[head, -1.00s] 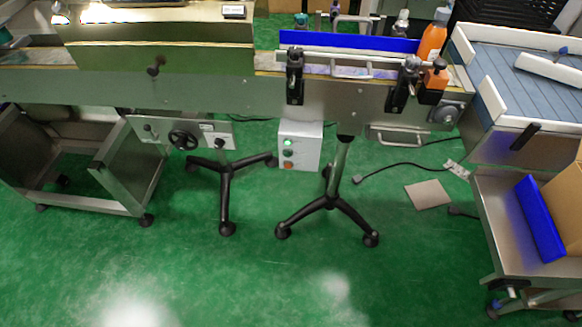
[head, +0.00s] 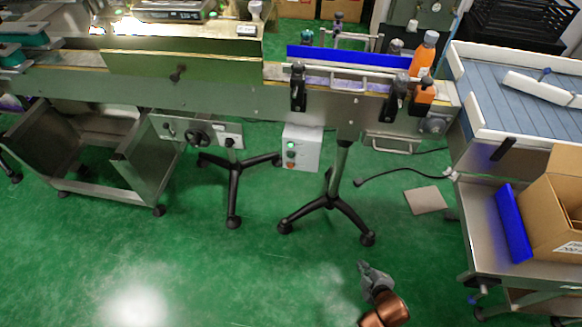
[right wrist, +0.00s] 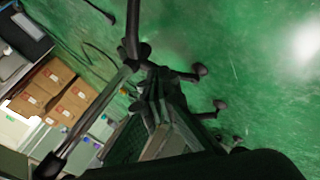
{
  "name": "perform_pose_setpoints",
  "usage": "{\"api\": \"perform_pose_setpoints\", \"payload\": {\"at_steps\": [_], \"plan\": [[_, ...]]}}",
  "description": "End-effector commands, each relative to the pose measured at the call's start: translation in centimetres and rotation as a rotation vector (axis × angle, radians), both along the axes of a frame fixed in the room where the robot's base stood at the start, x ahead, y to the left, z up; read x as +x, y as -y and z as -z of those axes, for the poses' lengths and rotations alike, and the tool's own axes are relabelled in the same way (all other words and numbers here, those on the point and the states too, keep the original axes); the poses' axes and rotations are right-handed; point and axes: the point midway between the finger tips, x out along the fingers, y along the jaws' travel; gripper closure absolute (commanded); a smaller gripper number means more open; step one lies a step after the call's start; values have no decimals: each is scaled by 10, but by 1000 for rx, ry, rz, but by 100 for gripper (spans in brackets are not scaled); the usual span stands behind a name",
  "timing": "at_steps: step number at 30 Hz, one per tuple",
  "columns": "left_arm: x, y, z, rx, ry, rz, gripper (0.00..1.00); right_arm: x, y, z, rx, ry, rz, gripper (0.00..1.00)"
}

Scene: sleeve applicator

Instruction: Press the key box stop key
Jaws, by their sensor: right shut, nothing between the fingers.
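The key box (head: 301,148) is a small grey-white box under the conveyor in the head view. Its front carries a lit green key at the top, a dark green key (head: 291,154) in the middle and an orange-red key (head: 291,164) at the bottom. My right gripper (head: 366,268) shows at the bottom of the head view, shut and empty, below and to the right of the box and well apart from it. In the right wrist view dark gripper parts (right wrist: 158,108) show, and I cannot make out the key box. My left gripper is not in view.
The conveyor (head: 220,95) runs across above the box. Black-footed stands (head: 330,202) are on both sides of the box. A cable (head: 395,168) and a flat plate (head: 425,200) lie on the floor to the right. A steel cart (head: 490,245) stands at the right. The green floor in front is clear.

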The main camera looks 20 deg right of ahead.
Motion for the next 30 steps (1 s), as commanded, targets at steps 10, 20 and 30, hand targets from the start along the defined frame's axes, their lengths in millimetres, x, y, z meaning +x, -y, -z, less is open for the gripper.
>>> {"api": "perform_pose_setpoints", "payload": {"at_steps": [10,20,30], "plan": [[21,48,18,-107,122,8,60,197,-73,-98,-624,493,-490,100],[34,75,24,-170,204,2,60,265,-165,-179,-1082,817,-693,100],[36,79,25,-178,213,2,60,269,-178,-190,-1145,862,-711,100]]}}
